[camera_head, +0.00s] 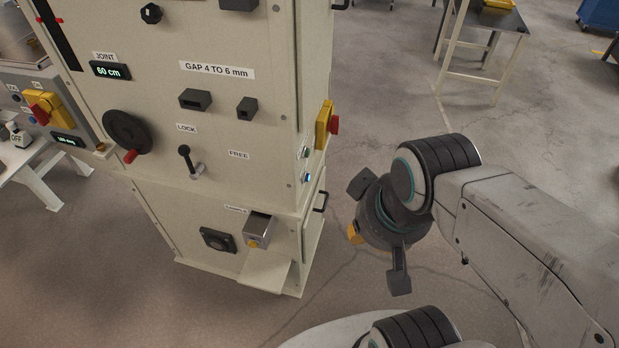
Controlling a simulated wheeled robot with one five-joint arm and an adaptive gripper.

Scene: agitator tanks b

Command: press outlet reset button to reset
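No label that I can read says outlet reset, so I cannot tell which control is the reset button. On the narrow right side of the cream cabinet (235,130) are a small blue-lit button (307,177) and a small greenish button (305,153) above it. Low on the front are a black square fitting (218,239) with a round centre and a metal box (257,229) with a small, unreadable label. My gripper (379,232) is to the right of the cabinet, apart from it, with its dark fingers spread and nothing visible between them.
A yellow-and-red switch (324,125) sticks out from the cabinet's right side, above the small buttons. A handwheel (127,133) and a lever (188,160) project from the front. A chute (264,271) juts out low.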

